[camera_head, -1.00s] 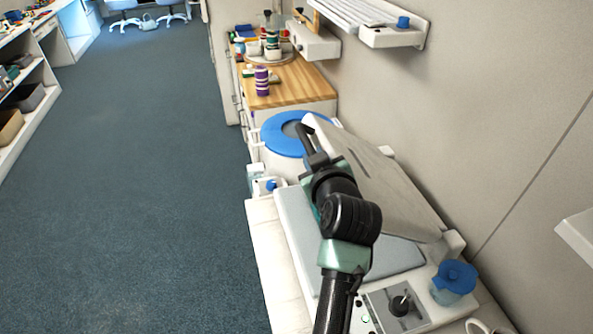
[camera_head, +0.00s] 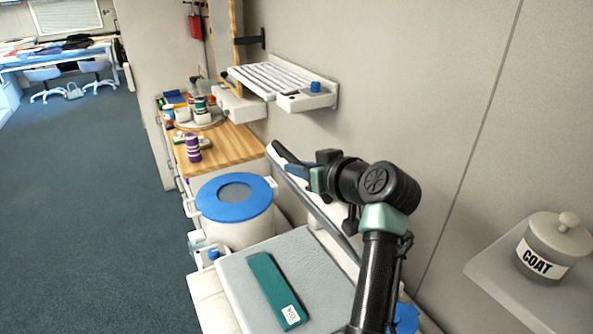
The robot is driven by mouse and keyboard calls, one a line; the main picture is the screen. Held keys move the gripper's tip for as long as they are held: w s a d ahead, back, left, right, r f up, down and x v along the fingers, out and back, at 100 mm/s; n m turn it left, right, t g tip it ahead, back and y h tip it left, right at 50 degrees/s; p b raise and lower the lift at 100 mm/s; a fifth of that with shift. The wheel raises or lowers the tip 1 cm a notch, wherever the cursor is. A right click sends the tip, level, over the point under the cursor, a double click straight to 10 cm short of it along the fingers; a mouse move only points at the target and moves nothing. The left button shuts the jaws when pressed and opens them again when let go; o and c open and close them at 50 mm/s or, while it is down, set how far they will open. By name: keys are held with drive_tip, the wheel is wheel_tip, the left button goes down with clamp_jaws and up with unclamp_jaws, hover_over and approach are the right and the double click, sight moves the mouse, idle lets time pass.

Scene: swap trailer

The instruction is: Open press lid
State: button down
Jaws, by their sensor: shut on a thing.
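The press lid (camera_head: 323,214) stands steeply raised at the back of the press, seen nearly edge-on and leaning towards the wall. The press's grey padded bed (camera_head: 240,284) is exposed, with a green labelled strip (camera_head: 272,286) lying on it. My gripper (camera_head: 292,168) is shut at the lid's upper edge, near its dark handle (camera_head: 280,153). My arm hides part of the lid and the right end of the press.
A white bin with a blue ring lid (camera_head: 235,187) stands just beyond the press. A wooden counter (camera_head: 228,145) holds jars and a purple striped cup (camera_head: 193,148). A white slatted shelf (camera_head: 300,88) is on the wall. A COAT jar (camera_head: 548,248) sits on a right-hand shelf. The floor at left is clear.

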drive_tip(key=c, duration=0.8)
unclamp_jaws()
drive_tip(key=shift+f, duration=0.1)
drive_tip(key=shift+o, duration=0.2)
drive_tip(key=shift+d, duration=0.1)
drive_tip(key=b+v, duration=0.4)
drive_tip(key=v, duration=0.8)
drive_tip(key=shift+s+d, duration=0.15)
drive_tip(key=shift+s, duration=0.25)
